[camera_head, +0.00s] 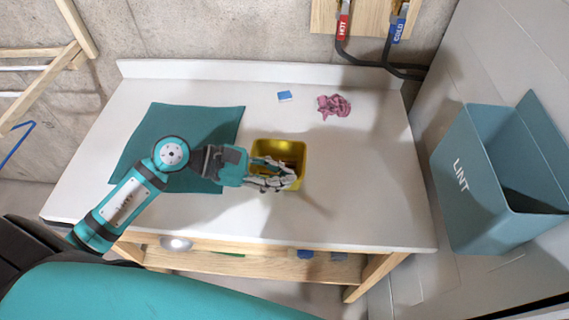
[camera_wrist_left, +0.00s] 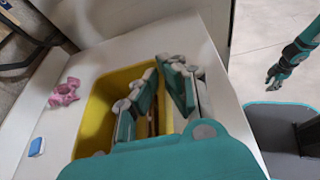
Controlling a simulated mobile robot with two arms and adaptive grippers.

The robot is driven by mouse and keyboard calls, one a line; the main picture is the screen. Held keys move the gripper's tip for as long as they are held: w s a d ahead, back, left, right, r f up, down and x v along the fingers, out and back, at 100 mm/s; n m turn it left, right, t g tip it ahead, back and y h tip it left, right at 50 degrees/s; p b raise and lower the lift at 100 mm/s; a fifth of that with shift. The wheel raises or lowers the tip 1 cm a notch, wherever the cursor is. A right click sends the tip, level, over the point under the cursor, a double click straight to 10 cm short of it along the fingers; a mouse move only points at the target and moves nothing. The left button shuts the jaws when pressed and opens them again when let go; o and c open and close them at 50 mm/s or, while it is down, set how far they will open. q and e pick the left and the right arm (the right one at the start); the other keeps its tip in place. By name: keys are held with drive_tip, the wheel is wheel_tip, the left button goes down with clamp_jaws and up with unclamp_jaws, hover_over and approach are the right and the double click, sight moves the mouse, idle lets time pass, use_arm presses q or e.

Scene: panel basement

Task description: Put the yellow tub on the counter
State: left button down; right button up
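The yellow tub (camera_head: 262,149) is over the middle of the white counter (camera_head: 365,200), upright, with a dark interior. I cannot tell whether its base touches the counter. My left gripper (camera_head: 275,178) is at the tub's near side. In the left wrist view its two fingers (camera_wrist_left: 160,85) stand close together at the wall of the tub (camera_wrist_left: 97,115), one finger inside, and look closed on that wall. The gripper hides part of the near rim. My right gripper (camera_wrist_left: 277,75) shows small in the left wrist view, empty, fingers apart, away from the counter.
A teal mat (camera_head: 190,120) lies left of the tub. A blue block (camera_head: 285,96) and a pink crumpled cloth (camera_head: 334,105) lie toward the back. A blue-grey LINT bin (camera_head: 465,205) is at the right. The counter right of the tub is clear.

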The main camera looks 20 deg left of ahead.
use_arm(q)
drive_tip(key=w, duration=0.4)
drive_tip(key=shift+a+f+p, duration=0.15)
drive_tip(key=shift+p, duration=0.2)
wheel_tip(320, 180, down, 3)
drive_tip(key=shift+r+p, duration=0.15)
drive_tip(key=shift+p, duration=0.4)
drive_tip(key=shift+f, duration=0.45)
use_arm(e)
drive_tip(key=shift+d+r, duration=0.25)
drive_tip(key=shift+r, duration=0.35)
drive_tip(key=shift+d+r, duration=0.25)
drive_tip(key=shift+r, duration=0.3)
use_arm(q)
drive_tip(key=c, duration=2)
unclamp_jaws()
drive_tip(key=shift+f, duration=0.1)
drive_tip(key=o, duration=0.5)
use_arm(e)
drive_tip(key=shift+a, duration=0.15)
drive_tip(key=shift+a, duration=0.1)
